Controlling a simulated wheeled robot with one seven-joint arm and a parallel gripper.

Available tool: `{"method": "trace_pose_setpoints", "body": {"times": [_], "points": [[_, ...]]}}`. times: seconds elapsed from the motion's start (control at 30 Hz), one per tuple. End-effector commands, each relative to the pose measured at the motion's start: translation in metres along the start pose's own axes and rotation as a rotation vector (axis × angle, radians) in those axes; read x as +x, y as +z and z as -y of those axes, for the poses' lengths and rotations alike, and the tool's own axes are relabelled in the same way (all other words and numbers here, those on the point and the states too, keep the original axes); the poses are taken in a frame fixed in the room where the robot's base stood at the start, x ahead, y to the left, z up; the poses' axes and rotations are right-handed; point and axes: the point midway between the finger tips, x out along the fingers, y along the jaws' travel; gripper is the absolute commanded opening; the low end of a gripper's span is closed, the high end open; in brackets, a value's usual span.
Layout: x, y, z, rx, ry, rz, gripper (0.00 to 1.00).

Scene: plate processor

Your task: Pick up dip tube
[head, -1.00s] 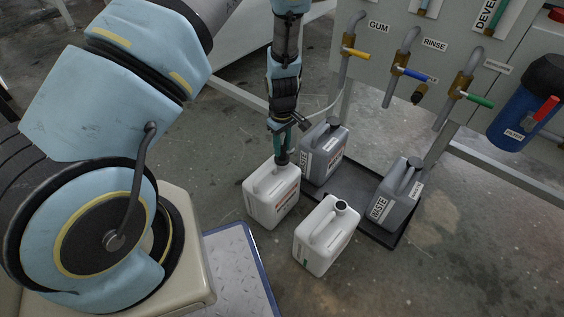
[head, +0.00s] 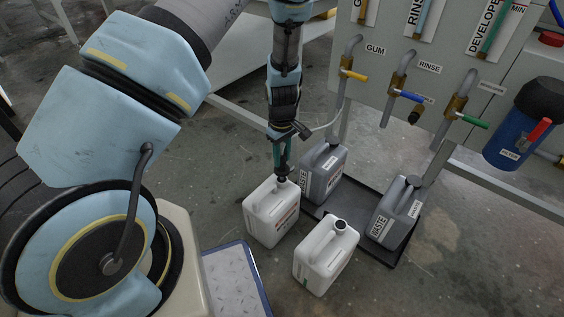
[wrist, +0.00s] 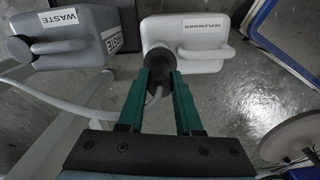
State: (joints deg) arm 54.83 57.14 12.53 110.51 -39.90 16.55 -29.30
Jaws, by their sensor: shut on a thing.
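The dip tube's dark head (wrist: 160,66) is between my gripper's green fingers (wrist: 163,82) in the wrist view. My gripper is shut on it, at the mouth of the white replenisher canister (wrist: 192,52). In the head view my gripper (head: 282,168) points down over the same white canister (head: 272,214), which stands upright on the floor. A pale hose (wrist: 60,101) runs from the dip tube's head to the left. The lower part of the tube is not visible, and I cannot tell how deep it sits in the canister.
Two grey waste canisters, one behind (head: 322,172) and one at right (head: 396,212), stand on a black tray (head: 372,244). A second white canister (head: 325,258) stands in front. Labelled taps (head: 398,85) and a blue filter (head: 515,125) are at upper right.

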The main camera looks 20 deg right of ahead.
Motion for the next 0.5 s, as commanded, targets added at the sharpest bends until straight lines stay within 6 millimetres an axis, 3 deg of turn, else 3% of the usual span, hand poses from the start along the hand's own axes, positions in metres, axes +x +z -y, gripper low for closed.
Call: {"method": "trace_pose_setpoints", "body": {"times": [0.03, 0.5], "points": [[-0.015, 0.0, -0.001, 0.0, 0.003, 0.0, 0.0], [-0.119, 0.0, -0.001, 0.001, 0.004, -0.001, 0.0]]}}
